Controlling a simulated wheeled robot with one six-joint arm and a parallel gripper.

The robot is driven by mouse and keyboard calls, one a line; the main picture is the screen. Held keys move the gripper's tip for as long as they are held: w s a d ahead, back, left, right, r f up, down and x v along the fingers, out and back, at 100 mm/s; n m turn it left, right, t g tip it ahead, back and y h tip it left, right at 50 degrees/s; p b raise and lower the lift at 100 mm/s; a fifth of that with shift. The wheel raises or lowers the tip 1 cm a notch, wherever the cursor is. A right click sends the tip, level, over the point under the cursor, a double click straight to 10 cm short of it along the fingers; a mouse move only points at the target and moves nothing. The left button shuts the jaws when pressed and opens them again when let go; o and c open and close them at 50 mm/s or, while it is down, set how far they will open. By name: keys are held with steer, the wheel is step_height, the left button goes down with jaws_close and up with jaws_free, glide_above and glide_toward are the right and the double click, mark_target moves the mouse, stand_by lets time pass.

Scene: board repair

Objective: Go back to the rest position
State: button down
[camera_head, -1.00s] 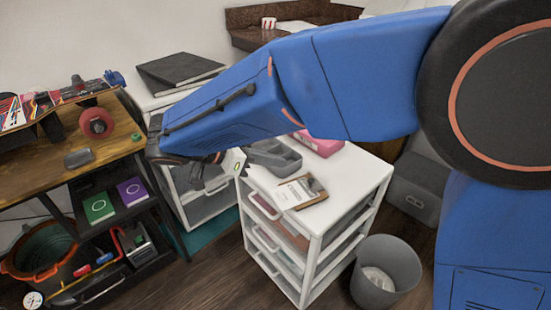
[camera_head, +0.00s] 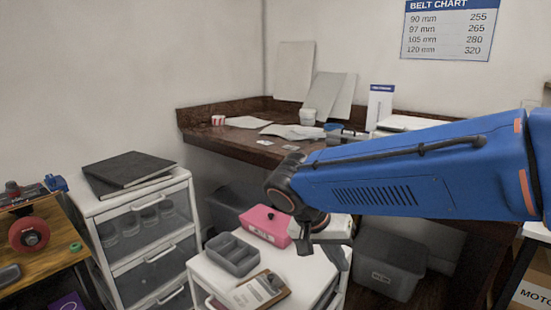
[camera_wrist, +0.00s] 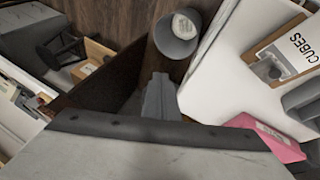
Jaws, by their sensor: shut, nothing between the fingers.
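My blue arm reaches in from the right in the head view. The fingers look shut with nothing held. In the wrist view the gripper (camera_wrist: 160,85) points down past the cart top, with the floor and a round bin (camera_wrist: 178,34) beyond. Part of the gripper is hidden by my own wrist in the head view.
A grey divided tray (camera_head: 232,254) and a clipboard (camera_head: 258,291) lie on the cart. A grey lidded bin (camera_head: 391,263) stands on the floor at right. A dark desk (camera_head: 225,140) with papers runs along the back. A taller drawer unit (camera_head: 150,240) stands at left.

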steer(key=s+d+f+n+t+y, duration=0.3)
steer(key=s+d+n+y, duration=0.2)
steer(key=s+d, duration=0.8)
steer(key=shift+s+d+f+y, duration=0.2)
steer(key=shift+d+f+y, duration=0.1)
steer(key=shift+d, duration=0.3)
